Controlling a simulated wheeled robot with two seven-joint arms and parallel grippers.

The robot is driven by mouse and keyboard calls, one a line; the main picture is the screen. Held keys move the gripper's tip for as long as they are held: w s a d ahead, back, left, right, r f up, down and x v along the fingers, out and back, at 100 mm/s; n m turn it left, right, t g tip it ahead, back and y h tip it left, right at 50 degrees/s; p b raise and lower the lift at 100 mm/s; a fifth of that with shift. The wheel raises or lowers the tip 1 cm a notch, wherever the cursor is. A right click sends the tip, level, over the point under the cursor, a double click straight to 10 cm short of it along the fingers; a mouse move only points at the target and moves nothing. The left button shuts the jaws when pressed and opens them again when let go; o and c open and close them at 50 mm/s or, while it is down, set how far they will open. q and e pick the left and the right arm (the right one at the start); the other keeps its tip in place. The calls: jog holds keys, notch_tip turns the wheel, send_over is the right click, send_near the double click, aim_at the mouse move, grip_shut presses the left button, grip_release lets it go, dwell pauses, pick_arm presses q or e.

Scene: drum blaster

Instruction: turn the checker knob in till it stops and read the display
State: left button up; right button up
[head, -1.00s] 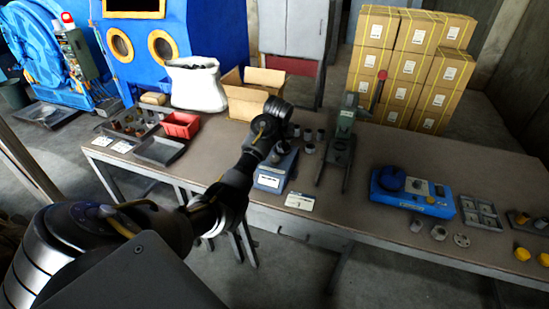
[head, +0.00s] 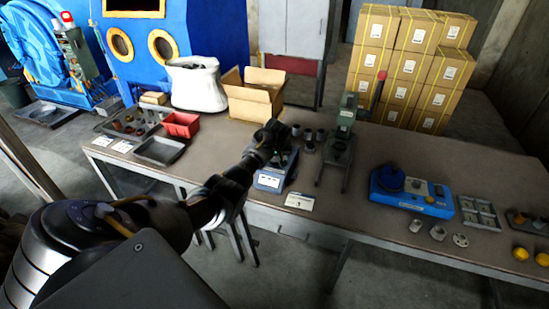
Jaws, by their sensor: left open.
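A small blue box (head: 271,181) with a white front panel stands near the front edge of the workbench and looks like the checker. My left gripper (head: 282,158) is open at the top of this box, pointing down. My wrist and hand cover much of the box's top, so the knob is hidden and I cannot tell whether the fingers are around it or touching it. The front panel is too small to read. My right gripper is not in view.
A green press (head: 343,127) with a red-tipped lever stands right of the box, with small grey cups (head: 309,138) between. A white card (head: 299,201) lies in front. A blue fixture (head: 410,190) is further right. A red bin (head: 181,125) and open carton (head: 255,98) are left.

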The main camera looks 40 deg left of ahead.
pick_arm(q)
jog(key=c, duration=0.9)
jog(key=shift+a, duration=0.1)
jog(key=shift+c, duration=0.3)
jog(key=shift+s+r+m+h+p, duration=0.15)
jog(key=shift+m+h+p, duration=0.15)
jog(key=shift+m+p, duration=0.55)
jog(key=shift+m+t+h+p, duration=0.3)
jog(key=shift+m+h+p, duration=0.1)
jog(key=shift+m+p, duration=0.6)
jog(key=shift+m+h, duration=0.4)
jog(key=shift+m, duration=0.85)
jog(key=shift+a+m+h, duration=0.1)
jog(key=shift+m+h, duration=0.3)
jog(key=shift+m, duration=0.7)
